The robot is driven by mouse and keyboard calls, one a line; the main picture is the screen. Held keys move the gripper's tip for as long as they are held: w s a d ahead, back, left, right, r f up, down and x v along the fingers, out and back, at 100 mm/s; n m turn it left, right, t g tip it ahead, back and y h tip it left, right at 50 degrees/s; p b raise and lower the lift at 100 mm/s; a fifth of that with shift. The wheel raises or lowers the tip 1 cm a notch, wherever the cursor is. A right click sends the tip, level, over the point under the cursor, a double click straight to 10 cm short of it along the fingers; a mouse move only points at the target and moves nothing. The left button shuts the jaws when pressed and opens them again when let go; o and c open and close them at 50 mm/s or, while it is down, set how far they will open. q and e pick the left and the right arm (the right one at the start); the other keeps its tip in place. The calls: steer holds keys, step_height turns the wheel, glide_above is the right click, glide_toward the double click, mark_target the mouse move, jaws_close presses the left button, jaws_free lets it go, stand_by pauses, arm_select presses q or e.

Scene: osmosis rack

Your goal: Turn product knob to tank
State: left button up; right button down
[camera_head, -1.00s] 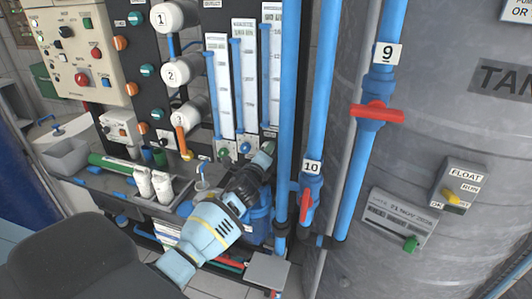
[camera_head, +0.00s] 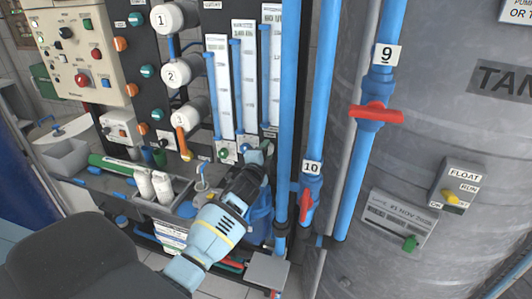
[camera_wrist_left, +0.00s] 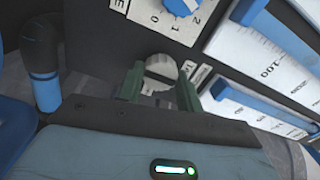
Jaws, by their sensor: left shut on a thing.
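My left gripper (camera_head: 262,152) reaches from below to the foot of the black panel, under the right-hand flow meter. In the left wrist view its two dark green fingers (camera_wrist_left: 158,84) stand on either side of a pale grey round knob (camera_wrist_left: 162,68), shut on it. This looks like the product knob. A small label lies beside the knob, but I cannot read it. In the head view the gripper hides the knob. My right gripper is not in view.
A blue knob (camera_wrist_left: 182,5) with a numbered scale is above the grey one. A green knob (camera_head: 223,154) sits farther left. Blue pipes (camera_head: 288,120) with red valve handles (camera_head: 376,113) run close on the right, before the grey tank (camera_head: 455,120).

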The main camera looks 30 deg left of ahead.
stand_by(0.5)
arm_select(q)
steer(key=o, duration=1)
steer(key=shift+v, duration=3.95)
